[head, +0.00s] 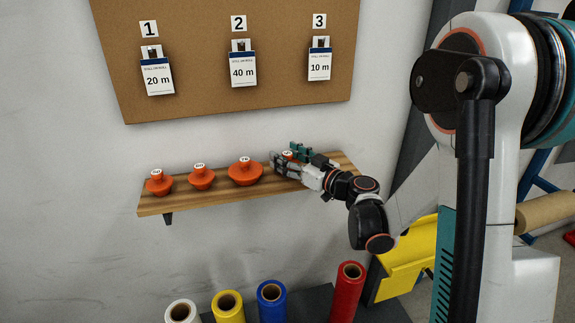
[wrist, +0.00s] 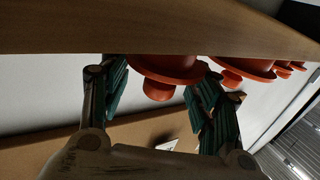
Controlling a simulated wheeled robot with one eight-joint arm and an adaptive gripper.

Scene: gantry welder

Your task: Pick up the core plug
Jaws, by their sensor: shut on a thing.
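Several orange core plugs with round white labels stand on the wooden wall shelf (head: 215,193). In the head view, three stand free: the left plug (head: 158,182), the second plug (head: 202,177) and the wider third plug (head: 245,172). My gripper (head: 289,158) is at the right part of the shelf, shut on the rightmost core plug (head: 287,154), which is mostly hidden by the fingers. In the wrist view, the held plug (wrist: 165,72) sits between the green-padded fingers, with its flange close to the shelf; I cannot tell whether it touches.
A cork board (head: 200,40) with three numbered cards hangs above the shelf. Below stand white, yellow (head: 228,305), blue (head: 271,300) and red (head: 347,290) rolls. A yellow part (head: 408,255) is at the right. The wall between board and shelf is clear.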

